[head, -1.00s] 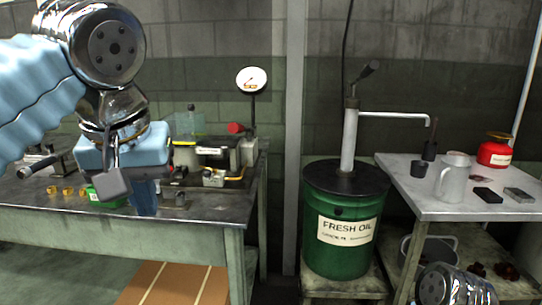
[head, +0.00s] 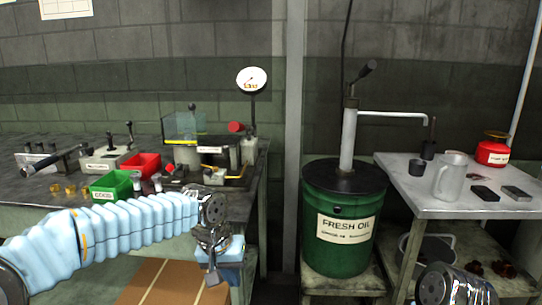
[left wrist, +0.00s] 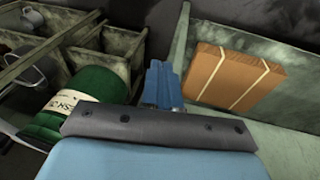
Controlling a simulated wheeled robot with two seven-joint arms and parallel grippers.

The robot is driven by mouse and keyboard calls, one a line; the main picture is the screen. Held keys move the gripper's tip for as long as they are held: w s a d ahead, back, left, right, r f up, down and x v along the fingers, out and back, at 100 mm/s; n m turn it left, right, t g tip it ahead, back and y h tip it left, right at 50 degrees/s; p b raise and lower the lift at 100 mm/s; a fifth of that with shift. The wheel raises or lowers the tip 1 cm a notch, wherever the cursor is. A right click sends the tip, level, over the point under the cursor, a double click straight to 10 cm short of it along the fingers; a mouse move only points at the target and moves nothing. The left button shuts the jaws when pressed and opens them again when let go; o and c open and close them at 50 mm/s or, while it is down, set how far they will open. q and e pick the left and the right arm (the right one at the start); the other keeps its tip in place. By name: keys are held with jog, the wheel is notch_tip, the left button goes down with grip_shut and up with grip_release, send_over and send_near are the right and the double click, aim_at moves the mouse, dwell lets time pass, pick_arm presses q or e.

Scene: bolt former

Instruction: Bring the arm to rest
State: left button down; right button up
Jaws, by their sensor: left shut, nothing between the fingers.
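My left arm comes in from the left in the head view, in a pale blue ribbed sleeve. Its gripper (head: 232,278) hangs low in front of the workbench (head: 120,220), pointing down, below the bench top's level. In the left wrist view the blue fingers (left wrist: 160,84) are together with nothing between them. The gripper touches no object that I can see. Of my right arm, only a shiny metal link shows at the bottom right of the head view; its gripper is out of the frame.
The green oil drum (head: 338,255) with its hand pump stands right of the gripper. The workbench carries a green bin (head: 112,186), a red bin (head: 140,166) and a gauge (head: 251,79). A side table (head: 420,200) holds a jug (head: 451,177). A strapped carton (left wrist: 228,78) lies below the bench.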

pick_arm(q)
notch_tip(320, 180, down, 16)
jog(key=s+d+g+h, duration=0.1)
jog(key=s+d+h, duration=0.1)
jog(key=s+a+f+n, duration=0.1)
jog(key=s+a+f, duration=0.1)
jog(key=s+f, duration=0.7)
jog(key=s+a+f+n, duration=0.1)
jog(key=s+a+f, duration=0.1)
jog(key=s+f, duration=0.6)
notch_tip(320, 180, down, 6)
jog(key=shift+s+f+n, duration=0.2)
jog(key=shift+s+n, duration=0.2)
